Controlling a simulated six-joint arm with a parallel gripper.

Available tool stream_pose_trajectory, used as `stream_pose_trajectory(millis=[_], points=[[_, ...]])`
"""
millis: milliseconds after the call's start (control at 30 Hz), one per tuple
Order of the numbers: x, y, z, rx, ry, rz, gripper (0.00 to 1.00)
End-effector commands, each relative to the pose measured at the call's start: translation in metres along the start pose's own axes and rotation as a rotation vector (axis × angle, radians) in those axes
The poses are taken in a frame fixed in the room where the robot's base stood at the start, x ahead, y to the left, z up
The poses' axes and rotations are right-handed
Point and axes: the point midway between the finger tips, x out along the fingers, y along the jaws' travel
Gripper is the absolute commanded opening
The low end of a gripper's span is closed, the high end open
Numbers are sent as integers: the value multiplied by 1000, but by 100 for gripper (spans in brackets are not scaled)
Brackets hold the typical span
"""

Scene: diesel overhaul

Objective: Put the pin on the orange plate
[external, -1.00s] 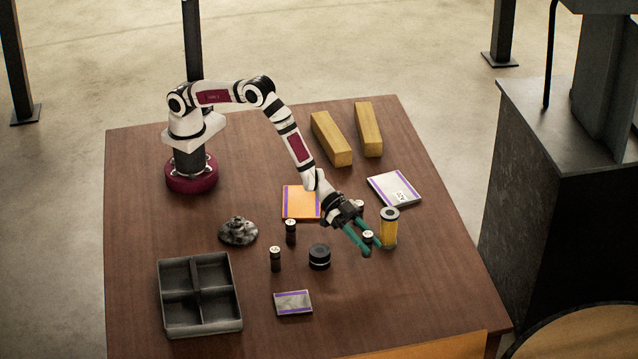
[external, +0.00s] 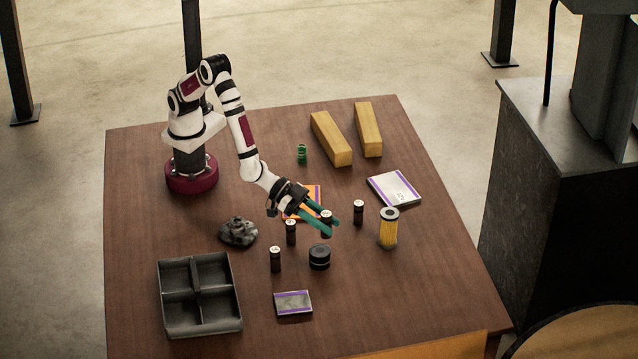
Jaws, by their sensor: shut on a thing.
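My gripper (external: 326,227) has its green fingers shut on a small dark cylinder with a light top, which I take to be the pin (external: 326,217). The pin is upright between the fingertips, at the front right edge of the orange plate in the picture; its height above the table is hard to tell. The orange plate (external: 313,191) has purple edge strips and lies flat near the table's middle. My gripper and wrist cover much of it. Similar dark cylinders with light tops stand nearby: one to the right (external: 358,213), one to the left (external: 291,233), one in front (external: 275,260).
A black round part (external: 319,257) and a yellow filter (external: 388,229) stand near the gripper. A grey lumpy part (external: 238,231), white plate (external: 394,188), grey plate (external: 293,302), compartment tray (external: 236,318), green spring (external: 301,154) and two yellow blocks (external: 331,138) surround it.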

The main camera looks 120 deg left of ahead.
Motion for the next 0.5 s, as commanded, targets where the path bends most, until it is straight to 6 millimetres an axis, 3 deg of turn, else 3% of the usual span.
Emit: stream_pose_trajectory(millis=[167,267,500], points=[[-28,-26,6,-101,0,-242,0],[-58,-51,22,-180,-1,-439,0],[-154,-100,74,-351,-4,-859,0]])
